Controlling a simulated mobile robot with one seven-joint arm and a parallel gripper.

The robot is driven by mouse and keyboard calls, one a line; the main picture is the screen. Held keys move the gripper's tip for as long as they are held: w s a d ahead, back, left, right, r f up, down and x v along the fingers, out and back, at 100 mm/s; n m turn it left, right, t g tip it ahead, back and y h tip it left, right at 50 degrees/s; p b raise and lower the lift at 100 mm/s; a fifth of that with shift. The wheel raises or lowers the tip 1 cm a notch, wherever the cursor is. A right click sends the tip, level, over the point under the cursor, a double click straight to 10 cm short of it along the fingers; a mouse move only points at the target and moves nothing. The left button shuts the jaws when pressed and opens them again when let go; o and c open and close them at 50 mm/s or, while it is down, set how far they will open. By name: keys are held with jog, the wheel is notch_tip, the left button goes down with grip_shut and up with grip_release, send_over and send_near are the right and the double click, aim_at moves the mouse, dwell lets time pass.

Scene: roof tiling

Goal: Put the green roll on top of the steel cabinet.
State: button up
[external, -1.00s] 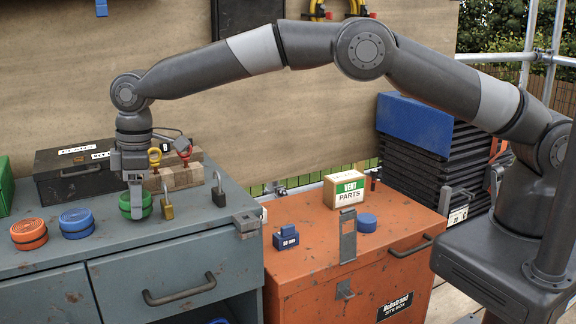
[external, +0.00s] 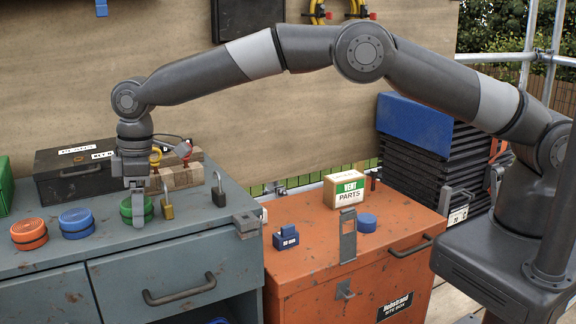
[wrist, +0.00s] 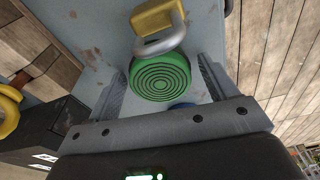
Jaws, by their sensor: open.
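The green roll (external: 136,209) stands flat on the worn blue-grey drawer unit (external: 185,248). In the wrist view its ringed top (wrist: 160,77) shows between the fingers. My gripper (external: 138,214) points down over the roll, with its fingers apart on either side; in the wrist view (wrist: 161,72) gaps show beside the roll. The near finger hides part of the roll in the external view. An orange metal chest (external: 330,272), labelled as a site box, stands to the right. I cannot tell which of these two units is the steel cabinet.
A brass padlock (external: 167,206) stands close to the roll, with a dark padlock (external: 218,191) farther right. Blue (external: 77,223) and orange (external: 29,234) rolls stand left. The chest top holds a parts box (external: 344,190), a blue roll (external: 367,222) and a blue block (external: 286,238).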

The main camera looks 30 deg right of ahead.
notch_tip(320, 180, up, 12)
jog(key=d, duration=0.1)
jog(key=shift+d, duration=0.2)
jog(key=shift+s, duration=0.1)
